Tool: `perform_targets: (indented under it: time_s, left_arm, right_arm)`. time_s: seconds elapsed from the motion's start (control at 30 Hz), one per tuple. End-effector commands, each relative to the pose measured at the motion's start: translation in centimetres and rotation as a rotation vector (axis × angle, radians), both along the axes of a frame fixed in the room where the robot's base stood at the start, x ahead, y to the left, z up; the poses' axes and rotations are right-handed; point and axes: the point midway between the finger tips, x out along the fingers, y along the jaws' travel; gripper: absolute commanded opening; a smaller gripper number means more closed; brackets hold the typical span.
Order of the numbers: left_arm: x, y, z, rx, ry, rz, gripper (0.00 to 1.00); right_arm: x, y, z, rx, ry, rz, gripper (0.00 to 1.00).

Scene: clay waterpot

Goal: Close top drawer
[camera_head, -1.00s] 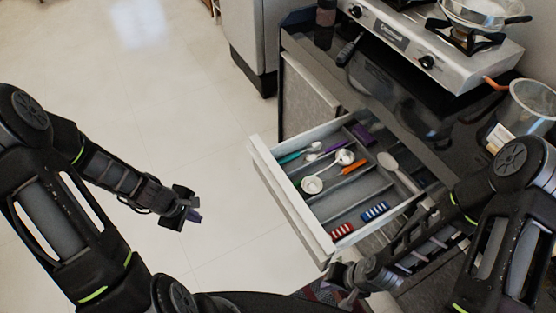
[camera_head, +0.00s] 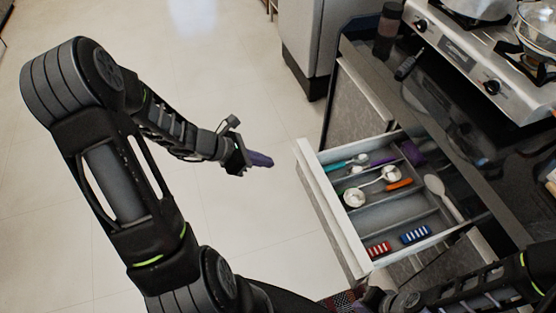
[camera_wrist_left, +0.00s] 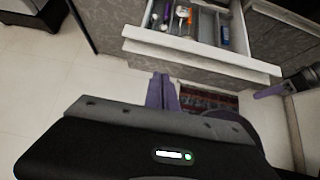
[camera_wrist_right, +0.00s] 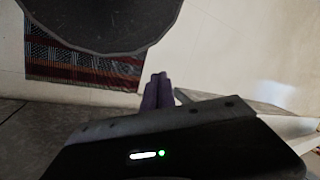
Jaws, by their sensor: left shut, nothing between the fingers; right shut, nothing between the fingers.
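The top drawer (camera_head: 333,218) is pulled far out of the cabinet in the head view, its white front panel facing the open floor. It holds spoons, other utensils and small striped items in grey compartments. The drawer front (camera_wrist_left: 200,55) also shows in the left wrist view. My left gripper (camera_head: 262,160) is shut and empty, over the floor to the left of the drawer front and apart from it. My right gripper (camera_wrist_right: 157,92) is shut and empty; in the head view it is low near the drawer's lower front corner. Its contact with the drawer cannot be told.
A dark counter (camera_head: 440,125) with a stove (camera_head: 480,55) stands above and right of the drawer. A dark bottle (camera_head: 388,30) stands on the counter. A patterned rug (camera_wrist_right: 80,65) lies on the floor. The floor left of the drawer is clear.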

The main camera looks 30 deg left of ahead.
Motion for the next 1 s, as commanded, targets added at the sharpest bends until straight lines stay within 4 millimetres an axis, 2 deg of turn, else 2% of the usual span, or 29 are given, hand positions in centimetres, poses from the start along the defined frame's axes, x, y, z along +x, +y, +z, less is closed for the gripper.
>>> perform_targets:
  time_s: [0.27, 0.5, 0.73, 1.0]
  left_arm:
    - [2.3, -2.2, -3.0, -0.005, 0.003, -0.002, 0.0]
    - [5.2, -4.5, -6.3, -0.005, 0.003, -0.002, 0.0]
    - [7.7, -6.5, -6.1, -0.002, 0.001, -0.002, 0.0]
    - [8.3, -7.0, -6.1, -0.001, 0.0, -0.001, 0.0]
  right_arm:
    - [0.0, 0.0, -0.5, 0.0, 0.0, 0.0, 0.0]
    - [0.0, 0.0, -1.1, 0.0, 0.0, 0.0, 0.0]
    - [0.0, 0.0, -0.3, 0.0, 0.0, 0.0, 0.0]
    - [0.0, 0.0, -0.3, 0.0, 0.0, 0.0, 0.0]
